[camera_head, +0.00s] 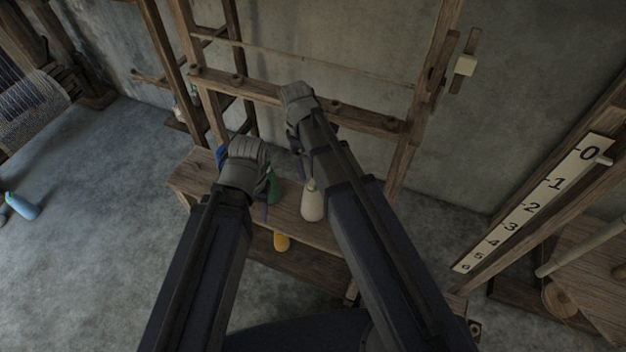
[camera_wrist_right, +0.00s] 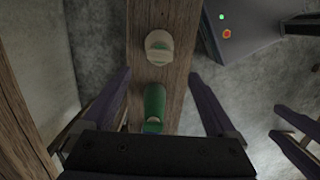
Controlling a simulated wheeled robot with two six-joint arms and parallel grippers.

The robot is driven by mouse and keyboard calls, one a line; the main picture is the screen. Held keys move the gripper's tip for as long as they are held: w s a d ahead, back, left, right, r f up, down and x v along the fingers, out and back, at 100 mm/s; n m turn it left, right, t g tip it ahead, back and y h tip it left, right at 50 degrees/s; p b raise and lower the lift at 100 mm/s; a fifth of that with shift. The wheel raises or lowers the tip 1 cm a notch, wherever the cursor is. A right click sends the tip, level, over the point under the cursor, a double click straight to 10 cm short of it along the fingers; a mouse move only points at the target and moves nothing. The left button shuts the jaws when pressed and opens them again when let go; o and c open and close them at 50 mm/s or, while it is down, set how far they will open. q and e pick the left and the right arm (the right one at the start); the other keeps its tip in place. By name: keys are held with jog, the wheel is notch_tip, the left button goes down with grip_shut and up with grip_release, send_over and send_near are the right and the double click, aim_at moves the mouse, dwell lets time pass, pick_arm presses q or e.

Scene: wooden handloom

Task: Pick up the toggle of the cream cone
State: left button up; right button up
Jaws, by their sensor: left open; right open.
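The cream cone (camera_head: 313,206) stands on the wooden bench, narrow end up, beside my right forearm. The right wrist view shows the cream cone (camera_wrist_right: 158,40) from above, with a pale bar, likely its toggle (camera_wrist_right: 160,56), across it. My right gripper (camera_wrist_right: 159,76) is open and empty above the bench, its purple fingers spread to either side, with the cream cone ahead between the finger lines. In the head view my right gripper (camera_head: 302,165) is partly hidden by its wrist. My left gripper (camera_head: 263,200) is open near the green cone, partly hidden by its wrist.
A green cone (camera_head: 274,188) stands left of the cream one; it also shows in the right wrist view (camera_wrist_right: 154,101). Loom posts (camera_head: 425,95) and a crossbar (camera_head: 375,122) rise behind.

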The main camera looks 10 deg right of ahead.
aim_at(313, 182)
jog(key=shift+s+d+f+b, duration=0.1)
jog(key=shift+d+f+b, duration=0.1)
jog(key=shift+f+b, duration=1.1)
jog(key=shift+s+d+f+b, duration=0.15)
jog(key=shift+f+b, duration=1.1)
jog(key=shift+f, duration=0.05)
jog(key=shift+s+d+f+b, duration=0.1)
jog(key=shift+d+f+b, duration=0.1)
jog(key=shift+f+b, duration=1.1)
jog(key=shift+r, duration=0.1)
jog(key=shift+c, duration=0.2)
jog(key=c, duration=1.4)
